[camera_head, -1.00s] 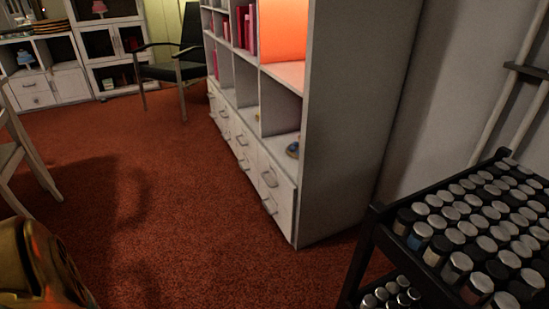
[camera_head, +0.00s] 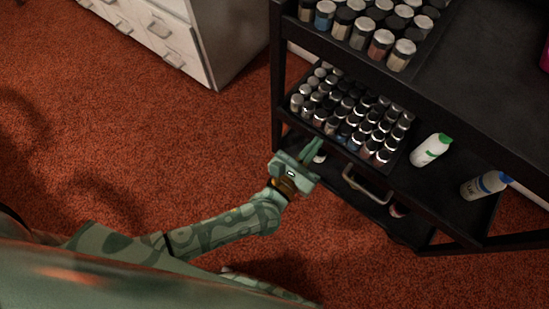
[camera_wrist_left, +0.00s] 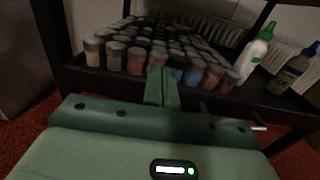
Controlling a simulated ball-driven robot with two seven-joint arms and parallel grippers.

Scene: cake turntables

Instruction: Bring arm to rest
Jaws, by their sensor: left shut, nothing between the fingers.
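My left gripper (camera_head: 314,148) is at the end of my green patterned arm, which comes in from the left in the head view. It is in front of the middle shelf of a black cart (camera_head: 345,225). Its fingers are shut with nothing between them. In the left wrist view the closed fingers (camera_wrist_left: 162,86) point toward rows of small jars (camera_wrist_left: 135,60) on the shelf. I cannot tell from the pictures whether the fingertips touch the shelf edge. My right gripper is not in view.
Small lidded jars (camera_head: 352,120) fill part of the middle shelf. A green-capped white bottle (camera_head: 430,150) and a blue-capped bottle (camera_head: 486,185) are to their right. More jars (camera_head: 381,43) stand on the top shelf. A white drawer cabinet (camera_head: 225,35) is behind. Red carpet (camera_head: 190,130) is clear at left.

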